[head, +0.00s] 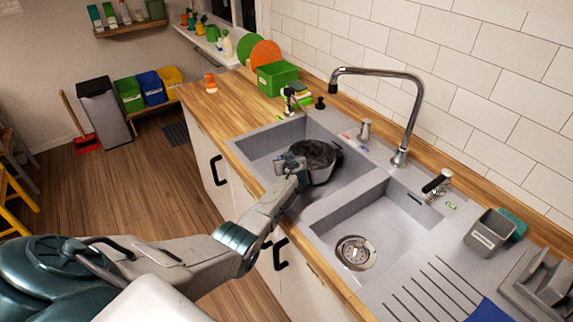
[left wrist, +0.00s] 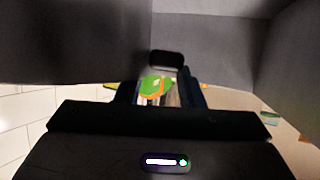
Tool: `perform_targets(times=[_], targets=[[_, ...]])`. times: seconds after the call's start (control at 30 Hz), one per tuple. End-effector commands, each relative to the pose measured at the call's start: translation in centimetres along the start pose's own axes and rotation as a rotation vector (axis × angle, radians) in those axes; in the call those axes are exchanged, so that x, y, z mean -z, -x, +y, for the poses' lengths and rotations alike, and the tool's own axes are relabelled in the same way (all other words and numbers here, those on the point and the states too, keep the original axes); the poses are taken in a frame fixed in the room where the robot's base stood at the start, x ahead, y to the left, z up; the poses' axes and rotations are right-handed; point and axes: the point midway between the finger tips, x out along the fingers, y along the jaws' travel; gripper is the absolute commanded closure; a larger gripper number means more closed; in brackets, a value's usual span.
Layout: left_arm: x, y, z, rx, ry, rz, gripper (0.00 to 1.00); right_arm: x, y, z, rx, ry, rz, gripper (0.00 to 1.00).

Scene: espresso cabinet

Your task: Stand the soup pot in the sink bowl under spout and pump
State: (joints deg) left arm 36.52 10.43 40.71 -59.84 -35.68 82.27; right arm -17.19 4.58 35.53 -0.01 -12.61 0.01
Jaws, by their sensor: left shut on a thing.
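The soup pot (head: 318,176), a grey pot with a dark inside, is at the left sink bowl (head: 262,141). Whether its base touches the bowl floor I cannot tell. My left gripper (head: 297,164) is shut on the pot at its near left side; the fingers partly hide the grip. In the left wrist view the dark gripper (left wrist: 160,95) fills the lower middle, with grey surfaces above. The chrome spout (head: 334,86) arches above and right of the pot. A short pump (head: 365,131) stands on the sink's back rim. My right gripper is not in view.
The right sink bowl (head: 398,208) is empty, with a drain (head: 355,252). A lever tap (head: 437,184) and a grey caddy (head: 489,233) stand right. A small tap (head: 290,101) and green crate (head: 277,77) stand behind the left bowl. Wooden counter (head: 215,106) is mostly clear at left.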

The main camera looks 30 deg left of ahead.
Motion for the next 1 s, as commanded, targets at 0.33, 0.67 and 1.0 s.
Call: perform_targets(times=[0.33, 0.67, 1.0], targets=[[-2.1, -1.0, 0.0, -0.002, 0.002, 0.003, 1.00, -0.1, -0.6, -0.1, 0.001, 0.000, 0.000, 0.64], [-2.5, -0.9, -0.1, 0.001, -0.002, -0.002, 0.44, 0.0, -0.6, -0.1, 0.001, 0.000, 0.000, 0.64], [-2.4, -0.5, -0.1, 0.001, -0.001, -0.001, 0.44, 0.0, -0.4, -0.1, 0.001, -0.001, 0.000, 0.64]])
